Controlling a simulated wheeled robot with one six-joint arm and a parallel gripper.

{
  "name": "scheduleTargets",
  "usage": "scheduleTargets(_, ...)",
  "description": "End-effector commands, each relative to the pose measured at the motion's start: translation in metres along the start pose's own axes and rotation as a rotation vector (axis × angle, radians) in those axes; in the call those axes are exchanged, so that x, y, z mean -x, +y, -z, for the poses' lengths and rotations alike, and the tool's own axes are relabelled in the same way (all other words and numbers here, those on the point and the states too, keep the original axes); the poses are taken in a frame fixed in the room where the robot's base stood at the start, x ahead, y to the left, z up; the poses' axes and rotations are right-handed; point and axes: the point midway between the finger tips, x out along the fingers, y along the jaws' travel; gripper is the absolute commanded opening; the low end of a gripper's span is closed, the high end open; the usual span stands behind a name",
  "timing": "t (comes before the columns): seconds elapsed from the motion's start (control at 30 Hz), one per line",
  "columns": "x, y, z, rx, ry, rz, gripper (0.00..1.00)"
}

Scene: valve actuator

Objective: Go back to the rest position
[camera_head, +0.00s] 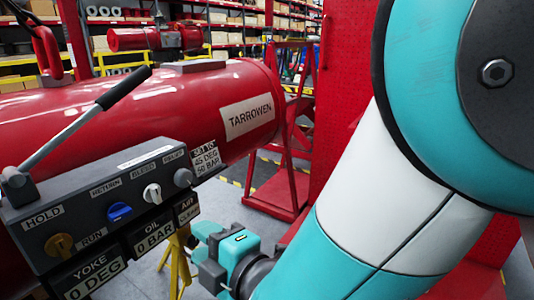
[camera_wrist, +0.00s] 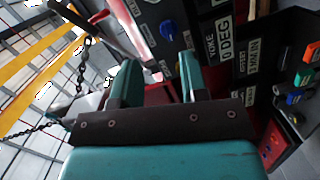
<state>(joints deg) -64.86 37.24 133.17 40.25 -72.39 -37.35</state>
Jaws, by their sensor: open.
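My gripper (camera_head: 204,254) is teal and dark grey and shows low in the head view, just right of the control box (camera_head: 85,205). In the wrist view its two fingers (camera_wrist: 158,72) stand apart with nothing held between them. The box carries a yellow HOLD/RUN knob (camera_head: 59,245), a blue knob (camera_head: 120,212), a white knob (camera_head: 152,193) and a grey knob (camera_head: 183,177). Its displays read YOKE 0 DEG and OIL 0 BAR; the AIR reading is unclear. The blue knob also shows beyond the fingertips in the wrist view (camera_wrist: 168,30). I cannot judge the gap.
A lever (camera_head: 95,115) with a black grip slants up above the box. The red TARROWEN cylinder (camera_head: 150,95) lies behind it. A red metal frame (camera_head: 285,150) stands further back. In the wrist view, a chain (camera_wrist: 84,60) hangs left and a panel with coloured knobs (camera_wrist: 300,80) is right.

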Motion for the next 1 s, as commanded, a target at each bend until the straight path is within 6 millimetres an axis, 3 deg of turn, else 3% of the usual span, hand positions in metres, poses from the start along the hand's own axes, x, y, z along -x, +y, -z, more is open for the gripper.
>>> scheduleTargets(0.03, 0.004, 0.024, -0.025, -0.090, -0.097, 0.013, 0.40)
scheduleTargets(0.13, 0.026, 0.050, -0.079, -0.353, -0.324, 0.083, 0.40)
scheduleTargets(0.2, 0.051, 0.063, -0.107, -0.558, -0.475, 0.143, 0.40)
scheduleTargets(0.33, 0.106, 0.080, -0.130, -0.920, -0.697, 0.269, 0.40)
scheduleTargets(0.47, 0.167, 0.096, -0.118, -1.231, -0.858, 0.425, 0.40)
scheduleTargets(0.6, 0.228, 0.115, -0.085, -1.457, -0.974, 0.604, 0.40)
scheduleTargets(0.7, 0.262, 0.125, -0.062, -1.537, -1.033, 0.714, 0.40)
scheduleTargets(0.83, 0.289, 0.131, -0.044, -1.579, -1.081, 0.803, 0.40)
scheduleTargets(1.0, 0.297, 0.131, -0.037, -1.586, -1.099, 0.839, 0.40)
